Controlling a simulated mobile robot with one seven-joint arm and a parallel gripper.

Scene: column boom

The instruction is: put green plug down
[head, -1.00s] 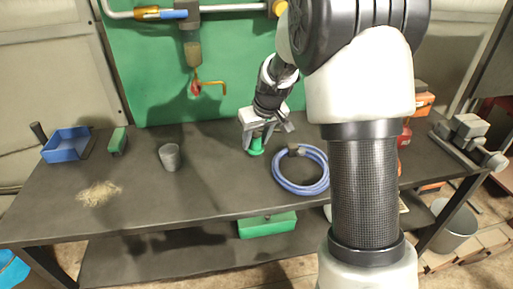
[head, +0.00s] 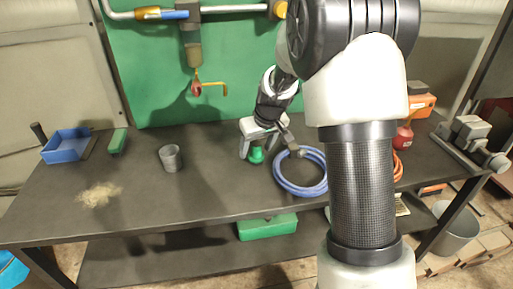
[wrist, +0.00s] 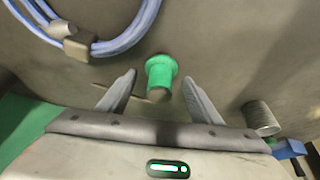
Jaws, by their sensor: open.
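The green plug (head: 256,155) stands on the dark workbench (head: 215,195) near its middle. In the wrist view the green plug (wrist: 160,74) sits between and just beyond my open fingertips, with clear gaps on both sides. My gripper (head: 262,148) is over the plug in the head view, its fingers spread to either side. The same gripper (wrist: 157,85) shows in the wrist view with both fingers apart and nothing held.
A coiled blue hose (head: 300,172) lies close to the right of the plug. A grey cup (head: 170,158), a blue tray (head: 67,146) and a pile of shavings (head: 100,194) are at left. A green box (head: 267,226) is on the lower shelf. Bench between cup and plug is clear.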

